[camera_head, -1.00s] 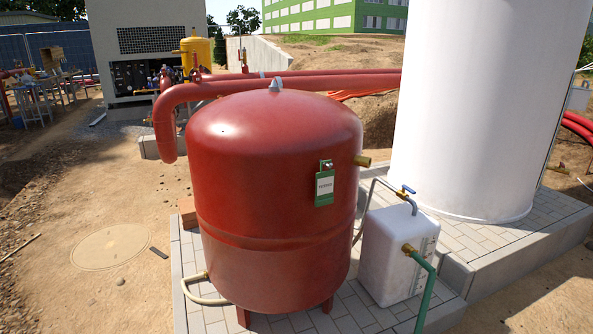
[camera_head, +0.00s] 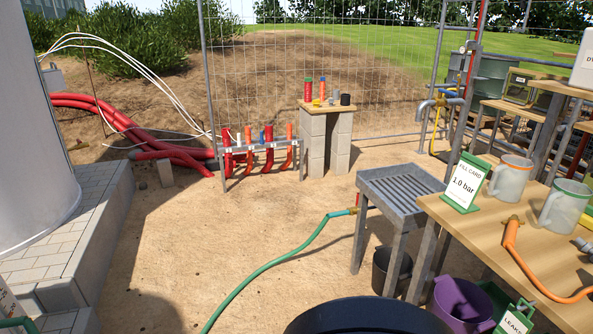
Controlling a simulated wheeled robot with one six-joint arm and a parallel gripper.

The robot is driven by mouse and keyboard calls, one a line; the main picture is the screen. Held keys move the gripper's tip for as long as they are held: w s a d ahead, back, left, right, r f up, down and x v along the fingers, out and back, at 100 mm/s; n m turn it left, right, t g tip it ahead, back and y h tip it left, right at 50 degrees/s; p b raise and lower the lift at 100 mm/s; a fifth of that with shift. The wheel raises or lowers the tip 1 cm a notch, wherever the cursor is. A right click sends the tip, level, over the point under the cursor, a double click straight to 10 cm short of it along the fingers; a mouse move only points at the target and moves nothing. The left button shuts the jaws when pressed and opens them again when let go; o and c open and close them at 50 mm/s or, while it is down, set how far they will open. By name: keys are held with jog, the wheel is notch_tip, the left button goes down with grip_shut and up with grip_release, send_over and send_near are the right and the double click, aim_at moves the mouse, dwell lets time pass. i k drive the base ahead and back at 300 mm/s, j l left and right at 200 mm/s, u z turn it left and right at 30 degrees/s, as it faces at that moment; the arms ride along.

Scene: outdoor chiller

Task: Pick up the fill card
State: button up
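The fill card (camera_head: 465,184) is a white card with a green frame, reading "FILL CARD 1.0 bar". My gripper is not in view.
A second jug (camera_head: 563,207) and an orange hose (camera_head: 530,268) are on the table. A grey slatted stand (camera_head: 400,190) adjoins its left. Below are a black bucket (camera_head: 391,270) and a purple bucket (camera_head: 462,303). A green hose (camera_head: 270,265) crosses open sandy ground.

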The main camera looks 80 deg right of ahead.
aim_at(469, 172)
jog(key=z, duration=4.05)
